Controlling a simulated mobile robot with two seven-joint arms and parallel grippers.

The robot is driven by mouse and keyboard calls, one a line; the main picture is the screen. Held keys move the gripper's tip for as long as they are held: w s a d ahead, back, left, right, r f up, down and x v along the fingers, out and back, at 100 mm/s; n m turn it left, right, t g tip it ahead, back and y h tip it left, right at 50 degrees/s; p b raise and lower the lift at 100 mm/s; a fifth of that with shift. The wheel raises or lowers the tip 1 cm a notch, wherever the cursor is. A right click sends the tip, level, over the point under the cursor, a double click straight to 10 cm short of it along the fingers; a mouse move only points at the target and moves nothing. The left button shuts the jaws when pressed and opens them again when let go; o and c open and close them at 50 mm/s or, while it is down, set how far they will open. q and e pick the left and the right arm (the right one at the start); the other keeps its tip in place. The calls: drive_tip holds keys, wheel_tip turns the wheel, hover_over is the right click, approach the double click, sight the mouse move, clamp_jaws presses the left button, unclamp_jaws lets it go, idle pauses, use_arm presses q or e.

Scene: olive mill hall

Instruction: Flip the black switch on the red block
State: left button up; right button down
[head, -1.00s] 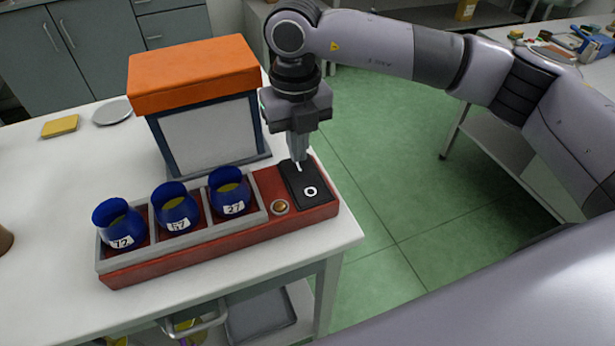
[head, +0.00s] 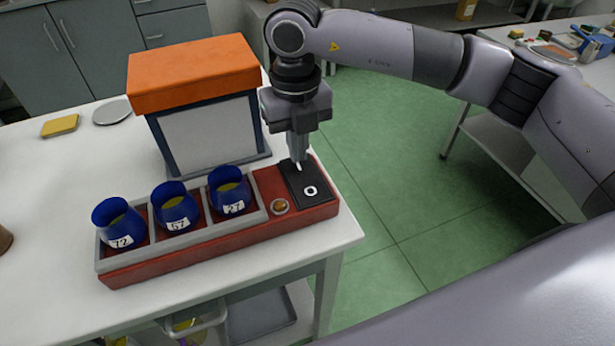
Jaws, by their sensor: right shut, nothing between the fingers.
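The red block (head: 185,259) lies along the front of the white table. The black switch (head: 317,201) is set in its right end and bears a white ring mark on its near half. My right gripper (head: 299,164) is shut and empty, pointing down at the far end of the switch. Its fingertips are at or just above the switch surface; I cannot tell whether they touch. The fingers hide part of the switch's far end. A round amber lamp or button (head: 280,206) sits left of the switch. My left gripper is not in view.
A grey rack on the block holds blue glasses (head: 119,223), (head: 175,207), (head: 230,190) with number labels. An orange-topped box (head: 194,76) stands behind, close to my right gripper's left side. A yellow sponge (head: 60,126) and a round dish (head: 112,112) lie at the back left.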

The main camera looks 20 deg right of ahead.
drive_tip(key=shift+f+b, duration=0.7)
drive_tip(key=shift+f, duration=0.25)
drive_tip(key=shift+r, duration=0.15)
drive_tip(key=shift+r+p, duration=2.05)
drive_tip(key=shift+r, duration=1.35)
